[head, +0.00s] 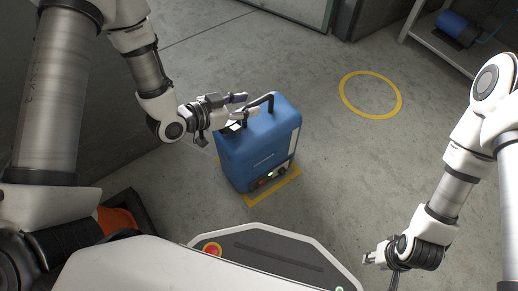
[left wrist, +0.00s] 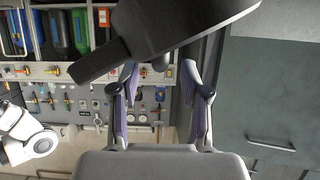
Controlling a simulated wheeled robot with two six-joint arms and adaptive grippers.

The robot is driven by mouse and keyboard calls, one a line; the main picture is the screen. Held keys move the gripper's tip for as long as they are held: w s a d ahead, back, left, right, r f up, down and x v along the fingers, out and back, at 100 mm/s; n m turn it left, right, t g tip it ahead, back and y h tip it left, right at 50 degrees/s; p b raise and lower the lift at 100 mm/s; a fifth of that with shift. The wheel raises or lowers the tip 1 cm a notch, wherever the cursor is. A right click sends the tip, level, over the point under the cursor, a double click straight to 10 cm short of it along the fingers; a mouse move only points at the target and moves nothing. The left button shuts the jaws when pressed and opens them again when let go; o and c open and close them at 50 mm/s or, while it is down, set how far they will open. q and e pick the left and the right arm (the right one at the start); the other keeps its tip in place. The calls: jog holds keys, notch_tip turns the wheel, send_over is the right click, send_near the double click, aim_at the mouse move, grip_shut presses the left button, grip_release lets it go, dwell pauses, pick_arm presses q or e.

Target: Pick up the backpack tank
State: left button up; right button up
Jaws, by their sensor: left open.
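The backpack tank (head: 262,148) is a blue box standing upright on the floor inside a yellow marking, with a black handle (head: 271,100) on top. My left gripper (head: 245,107) is open at the handle, over the tank's top, its fingers pointing right. In the left wrist view a large dark bar (left wrist: 180,28), which looks like the handle, crosses just at the tips of my open left gripper (left wrist: 160,80). I cannot tell whether the handle lies between the fingers. My right gripper (head: 376,258) is at the lower right, away from the tank; its finger gap is unclear.
A yellow floor ring (head: 370,95) lies empty to the tank's right. A shelf (head: 440,42) with a blue reel (head: 457,28) stands at the upper right. An orange item (head: 118,222) is at the lower left. The floor between tank and ring is clear.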

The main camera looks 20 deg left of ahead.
aim_at(253, 103)
pick_arm(q)
jog(key=b+x, duration=0.1)
jog(key=x, duration=0.2)
jog(key=shift+f, duration=0.25)
jog(key=shift+r, duration=0.1)
grip_shut()
jog(key=shift+r, duration=0.1)
jog(key=shift+r+p, duration=0.1)
jog(key=shift+p, duration=0.2)
